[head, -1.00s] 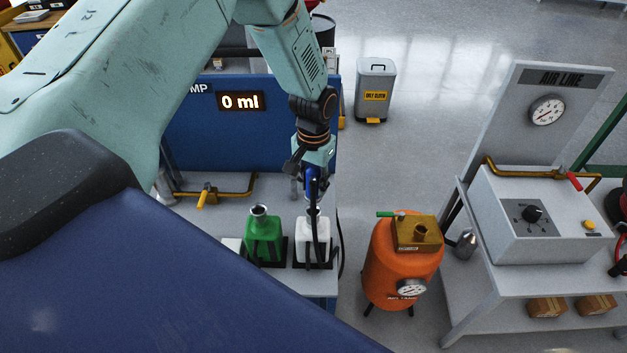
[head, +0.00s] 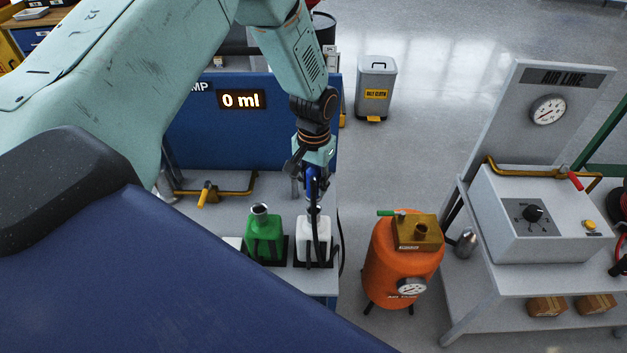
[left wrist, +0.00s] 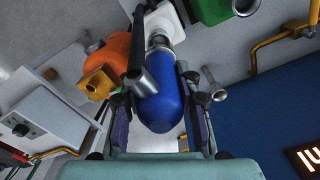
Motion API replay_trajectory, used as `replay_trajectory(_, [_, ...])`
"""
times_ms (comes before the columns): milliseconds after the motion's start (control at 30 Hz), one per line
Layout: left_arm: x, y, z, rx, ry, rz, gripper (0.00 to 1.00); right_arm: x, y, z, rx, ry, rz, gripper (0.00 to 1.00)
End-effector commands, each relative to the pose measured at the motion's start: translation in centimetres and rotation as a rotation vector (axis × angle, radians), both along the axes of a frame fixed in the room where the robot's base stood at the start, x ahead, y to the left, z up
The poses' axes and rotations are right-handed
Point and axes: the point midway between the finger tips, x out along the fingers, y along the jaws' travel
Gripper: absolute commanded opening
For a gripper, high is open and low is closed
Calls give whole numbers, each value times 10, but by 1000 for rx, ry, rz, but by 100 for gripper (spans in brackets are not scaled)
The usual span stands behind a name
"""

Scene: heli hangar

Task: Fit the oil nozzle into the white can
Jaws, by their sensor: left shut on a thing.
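My left gripper (head: 312,172) is shut on the blue oil nozzle (head: 312,188) and holds it above the white can (head: 303,235). The nozzle's blue body (left wrist: 162,100) lies between the fingers in the left wrist view, and its metal neck points at the white can (left wrist: 168,22). The can stands upright on the bench beside a green can. A dark hose runs down in front of the white can and hides part of it. The nozzle's tip is at the can's mouth, but I cannot tell whether it is inside. My right gripper is not in view.
The green can (head: 264,238) with a metal mouth stands just left of the white can. The blue pump panel's display (head: 241,100) reads 0 ml. A yellow valve handle (head: 205,195) is at the left. An orange air tank (head: 390,265) stands right of the bench.

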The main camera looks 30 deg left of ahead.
Motion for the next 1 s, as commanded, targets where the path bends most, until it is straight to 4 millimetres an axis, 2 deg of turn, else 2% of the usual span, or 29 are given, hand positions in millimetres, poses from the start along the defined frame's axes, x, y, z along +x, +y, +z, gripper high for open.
replay_trajectory(1000, [0, 0, -27, 0, -1, -1, 0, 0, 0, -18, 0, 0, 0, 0])
